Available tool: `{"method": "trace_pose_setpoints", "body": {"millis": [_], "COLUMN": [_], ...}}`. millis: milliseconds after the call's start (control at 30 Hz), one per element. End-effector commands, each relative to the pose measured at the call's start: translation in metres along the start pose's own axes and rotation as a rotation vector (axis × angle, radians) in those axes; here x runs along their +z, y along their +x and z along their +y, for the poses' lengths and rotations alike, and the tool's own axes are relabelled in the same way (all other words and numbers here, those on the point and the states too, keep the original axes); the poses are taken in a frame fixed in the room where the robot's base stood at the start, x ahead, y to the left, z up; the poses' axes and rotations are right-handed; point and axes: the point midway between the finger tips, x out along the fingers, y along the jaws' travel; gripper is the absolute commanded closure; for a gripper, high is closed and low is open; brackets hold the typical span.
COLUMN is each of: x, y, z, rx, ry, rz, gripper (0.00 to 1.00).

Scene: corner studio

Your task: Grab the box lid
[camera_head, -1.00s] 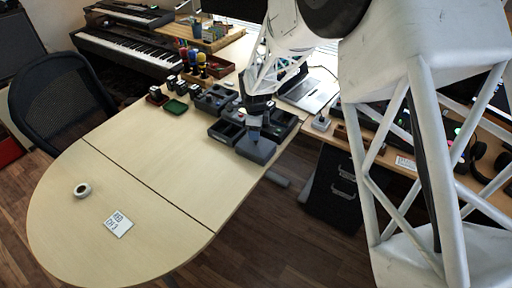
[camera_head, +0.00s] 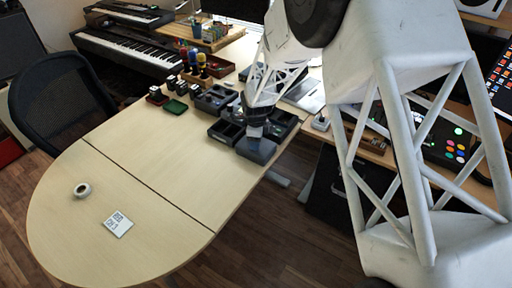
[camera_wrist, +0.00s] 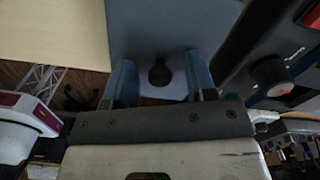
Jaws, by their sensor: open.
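The box lid (camera_head: 257,151) is a flat dark blue-grey plate at the right edge of the wooden table. In the wrist view it is a grey-blue surface (camera_wrist: 175,28) with a round dark knob (camera_wrist: 160,75). My gripper (camera_wrist: 160,82) is open, with one blue finger on each side of the knob. I cannot tell whether the fingers touch the lid. In the head view my gripper (camera_head: 254,137) is right above the lid and hides part of it.
Dark open boxes (camera_head: 227,132) stand close behind the lid. A green tray (camera_head: 175,107) and small dark items lie farther left.

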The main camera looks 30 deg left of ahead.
Motion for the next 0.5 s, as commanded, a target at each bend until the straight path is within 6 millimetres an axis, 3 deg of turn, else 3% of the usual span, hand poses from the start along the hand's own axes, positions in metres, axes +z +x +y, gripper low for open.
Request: {"method": "trace_pose_setpoints", "body": {"millis": [233,500], "x": [0.0000,0.0000], "y": [-0.0001,-0.0002], "z": [0.0000,-0.0001], "rx": [0.000,0.000], "ry": [0.000,0.000], "rz": [0.000,0.000], "gripper": [0.49,0.90]}}
